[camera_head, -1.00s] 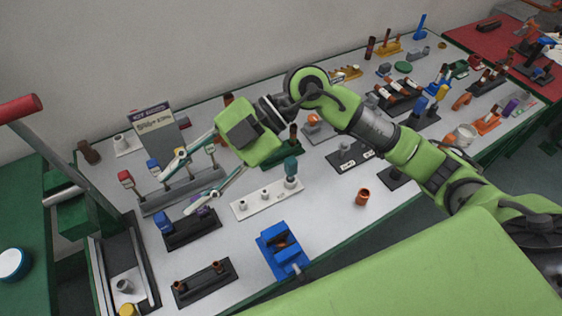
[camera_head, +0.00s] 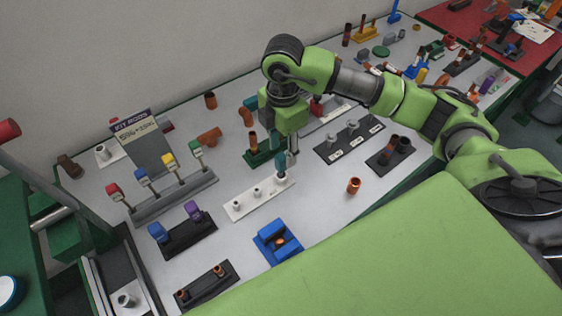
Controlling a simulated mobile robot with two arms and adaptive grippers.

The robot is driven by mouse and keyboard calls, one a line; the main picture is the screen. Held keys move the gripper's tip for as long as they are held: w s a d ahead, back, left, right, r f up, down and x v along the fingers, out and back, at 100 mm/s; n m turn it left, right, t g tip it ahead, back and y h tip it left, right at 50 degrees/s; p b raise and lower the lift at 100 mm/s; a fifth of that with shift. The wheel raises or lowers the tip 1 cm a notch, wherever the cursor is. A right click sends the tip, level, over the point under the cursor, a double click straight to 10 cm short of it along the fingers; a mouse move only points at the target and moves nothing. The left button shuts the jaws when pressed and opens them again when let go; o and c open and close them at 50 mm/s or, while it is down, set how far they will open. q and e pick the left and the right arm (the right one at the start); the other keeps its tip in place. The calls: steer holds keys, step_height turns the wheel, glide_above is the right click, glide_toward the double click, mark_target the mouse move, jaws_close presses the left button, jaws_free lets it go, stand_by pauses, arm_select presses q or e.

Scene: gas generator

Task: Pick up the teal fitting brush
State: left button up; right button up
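The teal fitting brush (camera_head: 281,168) stands upright at the right end of a white holder (camera_head: 240,208) on the grey table. My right gripper (camera_head: 288,157) comes down from above with its fingers at the brush's upper part. The fingers are seen nearly edge-on and overlap the brush, so I cannot tell whether they are closed on it or only around it. The top of the brush is partly hidden by the gripper. My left gripper is not in view.
A green holder with brown pieces (camera_head: 255,152) stands close behind the brush. Open table lies right of the white holder.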

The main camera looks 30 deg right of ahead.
mark_target(281, 156)
step_height(281, 156, down, 5)
steer(key=shift+a+r+p, duration=0.15)
steer(key=shift+r+p, duration=0.05)
steer(key=shift+p, duration=0.85)
steer(key=shift+f, duration=0.6)
steer(key=c, duration=1)
